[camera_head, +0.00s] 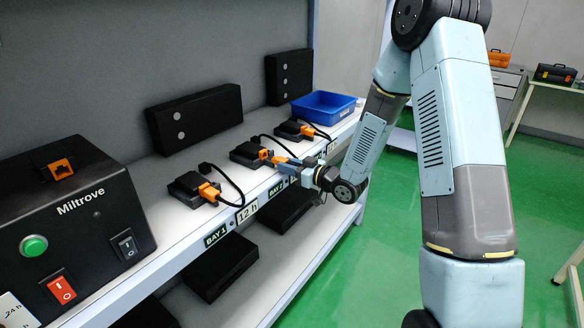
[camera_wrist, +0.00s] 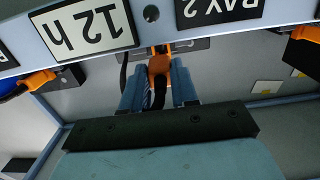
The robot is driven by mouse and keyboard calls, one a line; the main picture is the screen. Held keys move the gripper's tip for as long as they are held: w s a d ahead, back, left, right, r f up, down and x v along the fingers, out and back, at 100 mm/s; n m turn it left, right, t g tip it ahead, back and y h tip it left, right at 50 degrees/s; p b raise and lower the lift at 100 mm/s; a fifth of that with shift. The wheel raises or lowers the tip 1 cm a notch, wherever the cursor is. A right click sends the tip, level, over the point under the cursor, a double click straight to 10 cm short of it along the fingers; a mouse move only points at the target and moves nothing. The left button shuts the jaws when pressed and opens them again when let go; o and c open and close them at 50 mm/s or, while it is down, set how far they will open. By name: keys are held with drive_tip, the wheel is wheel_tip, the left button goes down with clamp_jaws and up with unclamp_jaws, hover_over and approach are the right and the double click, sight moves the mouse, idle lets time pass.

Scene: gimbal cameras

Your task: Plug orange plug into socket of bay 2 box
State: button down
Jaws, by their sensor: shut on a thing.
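The bay 2 box (camera_head: 245,150), small and black with orange at its front, sits on the shelf behind the BAY 2 label (camera_head: 276,188). My gripper (camera_head: 281,161) reaches over the shelf edge to the front of this box. In the wrist view my gripper (camera_wrist: 158,88) is shut on the orange plug (camera_wrist: 159,65), which is between the two blue fingers. A black cable runs from the plug. The box's socket is mostly hidden by the plug and fingers. I cannot tell whether the plug is in the socket or just in front of it.
The bay 1 box (camera_head: 186,186) and the farther box (camera_head: 288,130) flank it, each with orange at its front and a black cable. A Milttrove-style black unit (camera_head: 100,235) stands at left, and a blue bin (camera_head: 322,107) at the far end. Dark boxes occupy the lower shelf.

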sight(275, 158)
drive_tip(key=shift+x, duration=1.25)
drive_tip(key=shift+x, duration=1.05)
idle(1.9)
drive_tip(key=shift+s+d+r, duration=0.15)
drive_tip(key=shift+s+d, duration=0.1)
drive_tip(key=shift+d, duration=0.1)
drive_tip(key=shift+x, duration=0.9)
idle(1.6)
drive_tip(key=c, duration=0.8)
unclamp_jaws()
